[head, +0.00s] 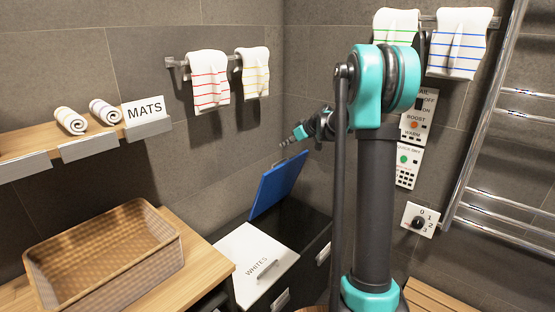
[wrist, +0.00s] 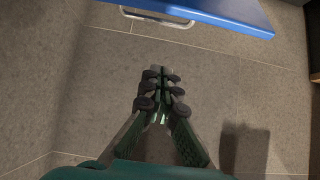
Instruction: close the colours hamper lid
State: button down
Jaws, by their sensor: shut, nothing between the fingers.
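The blue hamper lid (head: 278,184) stands raised and tilted up over a dark hamper in the head view. The compartment under it is open and dark. In the wrist view my gripper (wrist: 162,72) is shut and empty, pointing at grey tiles.
A wicker basket (head: 105,262) stands on the wooden counter at left. Towels hang on a rail (head: 175,63) on the wall behind. A chrome towel ladder (head: 480,150) is at right.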

jog(key=shift+w, duration=0.4)
jog(key=shift+w+a+f, duration=0.5)
jog(key=shift+f, duration=0.9)
jog(key=shift+w+a+f, duration=0.5)
jog(key=shift+a+f, duration=0.05)
jog(key=shift+f, duration=0.8)
jog(key=shift+w+a+f, duration=0.5)
jog(key=shift+f, duration=0.9)
